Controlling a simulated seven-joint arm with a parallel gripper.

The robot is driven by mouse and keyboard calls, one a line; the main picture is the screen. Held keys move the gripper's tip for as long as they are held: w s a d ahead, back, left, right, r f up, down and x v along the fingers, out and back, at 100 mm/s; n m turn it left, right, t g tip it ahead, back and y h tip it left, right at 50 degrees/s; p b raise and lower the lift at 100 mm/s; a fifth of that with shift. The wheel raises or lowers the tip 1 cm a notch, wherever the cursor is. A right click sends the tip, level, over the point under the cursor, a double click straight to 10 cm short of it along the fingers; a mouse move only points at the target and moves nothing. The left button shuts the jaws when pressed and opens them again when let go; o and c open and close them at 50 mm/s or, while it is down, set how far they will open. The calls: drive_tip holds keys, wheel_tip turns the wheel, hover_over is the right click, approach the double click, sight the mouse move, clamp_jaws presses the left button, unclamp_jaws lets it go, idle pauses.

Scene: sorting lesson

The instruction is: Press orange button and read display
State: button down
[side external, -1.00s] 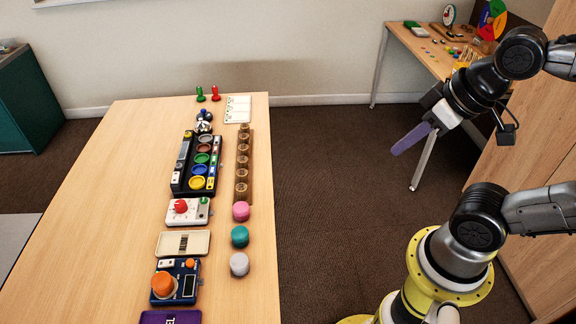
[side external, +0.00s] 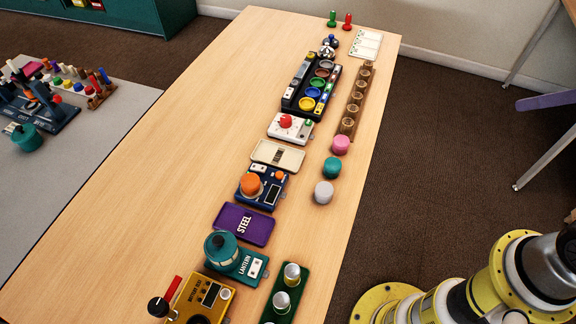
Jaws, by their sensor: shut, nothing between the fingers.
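A dark blue device (side external: 261,198) lies on the wooden table in the side external view. It carries a large round orange knob (side external: 250,184), a small orange button (side external: 280,175) at its upper right and a dark display (side external: 271,195). No reading can be made out on the display at this size.
A beige tray (side external: 277,157) lies behind the device, and a purple STEEL box (side external: 244,224) in front. Pink (side external: 341,144), teal (side external: 331,168) and grey (side external: 323,192) knobs stand to the right. The left table strip (side external: 150,190) is clear.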

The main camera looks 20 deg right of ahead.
drive_tip(key=w+a+r+m+t+y, duration=0.1)
drive_tip(key=w+a+r+m+t, duration=0.2)
drive_tip(key=w, duration=0.7)
drive_tip(key=w+a+r+m+t+y, duration=0.1)
drive_tip(key=w+a+r, duration=0.3)
drive_tip(key=w, duration=0.6)
drive_tip(key=w+a+f+m, duration=0.2)
drive_tip(key=w+a+f, duration=0.7)
drive_tip(key=a, duration=0.1)
drive_tip(key=n+g, duration=0.2)
drive_tip(key=g, duration=0.1)
hover_over(279, 175)
wheel_tip(279, 175, down, 21)
drive_tip(key=shift+s+d+y, duration=0.15)
drive_tip(key=shift+s+y, duration=0.15)
drive_tip(key=shift+s, duration=0.25)
drive_tip(key=shift+f, duration=0.1)
drive_tip(key=shift+f, duration=4.3)
